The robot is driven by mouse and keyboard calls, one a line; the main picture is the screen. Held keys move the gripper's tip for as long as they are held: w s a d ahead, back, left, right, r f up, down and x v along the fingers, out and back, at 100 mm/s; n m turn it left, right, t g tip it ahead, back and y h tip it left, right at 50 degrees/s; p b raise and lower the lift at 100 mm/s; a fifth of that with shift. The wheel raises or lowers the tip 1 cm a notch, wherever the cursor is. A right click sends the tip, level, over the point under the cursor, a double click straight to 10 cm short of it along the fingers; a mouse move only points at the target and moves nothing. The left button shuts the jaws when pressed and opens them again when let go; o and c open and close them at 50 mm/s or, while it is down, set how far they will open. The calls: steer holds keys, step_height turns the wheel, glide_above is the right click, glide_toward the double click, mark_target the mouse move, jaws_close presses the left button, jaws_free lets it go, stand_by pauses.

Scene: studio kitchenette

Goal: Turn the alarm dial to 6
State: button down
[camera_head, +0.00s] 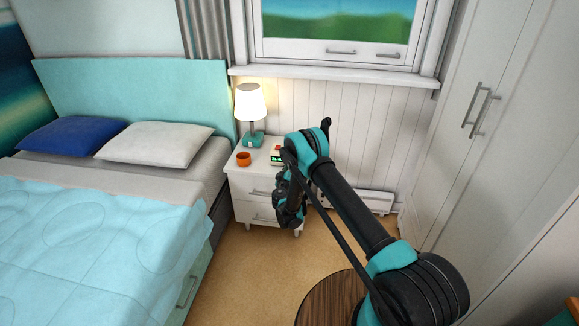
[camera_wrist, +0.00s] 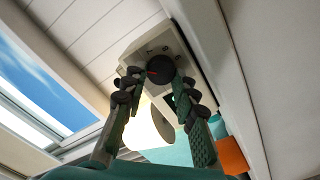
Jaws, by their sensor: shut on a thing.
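The alarm clock (camera_wrist: 143,42) is a pale box with a round dark dial (camera_wrist: 161,66) on its face. A red pointer mark on the dial points left in the wrist view. In the head view, the alarm clock (camera_head: 276,160) stands on the nightstand (camera_head: 250,178) with a green display showing. My arm hides part of it, and the fingertips cannot be made out there.
A lit lamp (camera_head: 251,104) with a teal base stands behind the clock on the nightstand. An orange mug (camera_head: 243,159) stands to the left, near the clock. The bed (camera_head: 90,220) is at left, the window sill (camera_head: 335,78) above, and a wardrobe (camera_head: 480,120) at right.

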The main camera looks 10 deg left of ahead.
steer(key=c, duration=1.2)
jaws_free()
step_height(320, 180, up, 10)
